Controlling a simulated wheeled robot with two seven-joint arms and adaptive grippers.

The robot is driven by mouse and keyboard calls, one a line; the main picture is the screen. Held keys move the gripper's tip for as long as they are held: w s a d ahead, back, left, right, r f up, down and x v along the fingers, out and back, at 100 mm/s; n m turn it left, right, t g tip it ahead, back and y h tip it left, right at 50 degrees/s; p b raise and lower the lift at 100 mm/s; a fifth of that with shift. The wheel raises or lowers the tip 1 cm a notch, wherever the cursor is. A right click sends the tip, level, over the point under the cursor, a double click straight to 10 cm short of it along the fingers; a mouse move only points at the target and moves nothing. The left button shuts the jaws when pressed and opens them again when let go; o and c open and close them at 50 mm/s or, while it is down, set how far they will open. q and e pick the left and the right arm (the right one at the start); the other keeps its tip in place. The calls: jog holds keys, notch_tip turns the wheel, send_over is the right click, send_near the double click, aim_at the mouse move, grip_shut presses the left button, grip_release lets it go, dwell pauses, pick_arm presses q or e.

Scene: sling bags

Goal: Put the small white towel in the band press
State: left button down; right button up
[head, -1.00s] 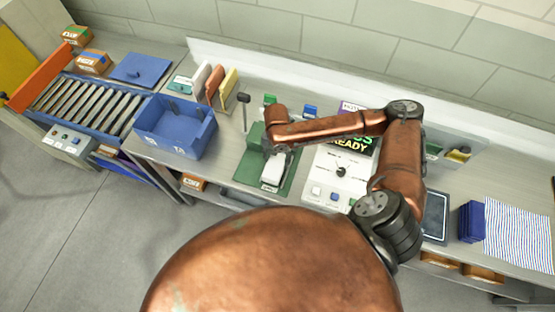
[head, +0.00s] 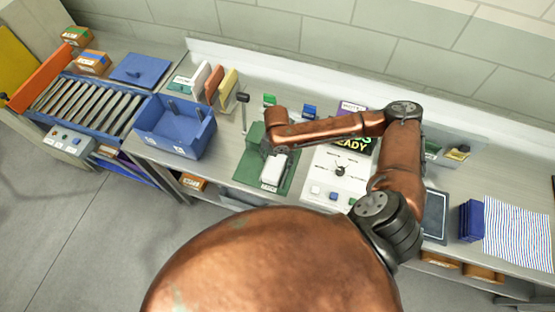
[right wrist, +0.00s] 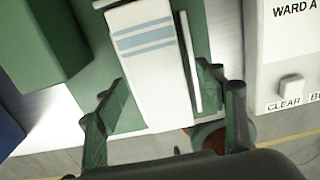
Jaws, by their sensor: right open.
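The small white towel (right wrist: 155,75), with light blue stripes, lies flat on the green band press (right wrist: 110,50) in the right wrist view. A thin white rail runs along its right side. In the head view the towel (head: 272,168) shows as a white strip on the green press base (head: 248,165). My right gripper (right wrist: 160,88) is open, with one finger on each side of the towel's near part. Whether the fingers touch it I cannot tell. In the head view this gripper (head: 268,149) is over the press, partly hidden by its arm. My left gripper is not in view.
A white control box (head: 335,180) with a READY screen stands right of the press. A blue bin (head: 175,128) is to the left, with a dark upright post (head: 243,110) between. Blue folded items (head: 471,222) and a striped cloth (head: 517,232) lie at the right.

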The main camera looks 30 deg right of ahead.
aim_at(277, 162)
notch_tip(277, 162, up, 12)
dwell(0.4)
jog(key=shift+c, duration=0.2)
dwell(1.0)
